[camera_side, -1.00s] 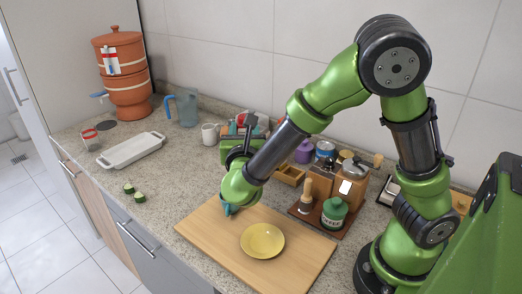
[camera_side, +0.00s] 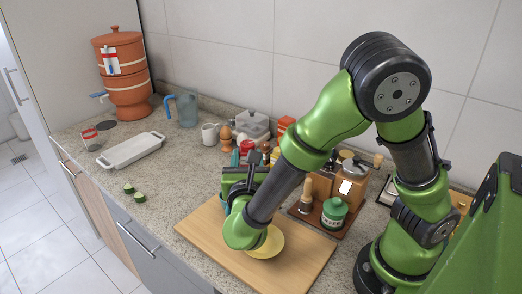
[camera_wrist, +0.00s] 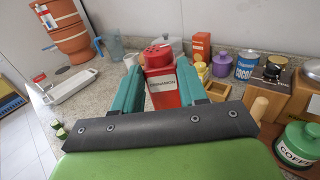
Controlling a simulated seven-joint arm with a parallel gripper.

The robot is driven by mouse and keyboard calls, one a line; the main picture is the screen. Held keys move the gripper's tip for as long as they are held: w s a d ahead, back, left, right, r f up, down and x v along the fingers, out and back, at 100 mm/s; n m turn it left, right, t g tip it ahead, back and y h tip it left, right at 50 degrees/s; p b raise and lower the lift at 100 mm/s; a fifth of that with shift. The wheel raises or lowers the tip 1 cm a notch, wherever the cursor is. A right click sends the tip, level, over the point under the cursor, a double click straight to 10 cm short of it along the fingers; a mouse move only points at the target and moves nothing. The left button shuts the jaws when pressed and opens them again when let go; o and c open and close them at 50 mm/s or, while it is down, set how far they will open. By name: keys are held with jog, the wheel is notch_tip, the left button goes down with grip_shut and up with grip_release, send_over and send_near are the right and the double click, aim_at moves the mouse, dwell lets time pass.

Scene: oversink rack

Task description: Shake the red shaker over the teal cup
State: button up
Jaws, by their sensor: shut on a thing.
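The red shaker (camera_wrist: 161,92), labelled CINNAMON with a holed red lid, stands upright between the teal fingers of my gripper (camera_wrist: 160,80) in the wrist view. My gripper is shut on it. In the side view the red shaker (camera_side: 246,146) shows small among the fingers, above the back-left edge of the cutting board.
A yellow plate (camera_side: 270,245) on the wooden cutting board (camera_side: 300,264) is partly covered by my arm. A green coffee jar (camera_side: 334,213) stands right. Behind are an egg in a cup (camera_side: 226,138), a white mug (camera_side: 209,134) and a blue-handled jug (camera_side: 186,108). A white tray (camera_side: 131,150) lies left.

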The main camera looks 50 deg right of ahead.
notch_tip(320, 180, down, 8)
jog(key=w+a+n, duration=0.1)
jog(key=a+n, duration=0.1)
jog(key=n, duration=1.9)
jog(key=shift+w+r, duration=0.15)
jog(key=shift+w, duration=0.25)
jog(key=shift+a, duration=0.1)
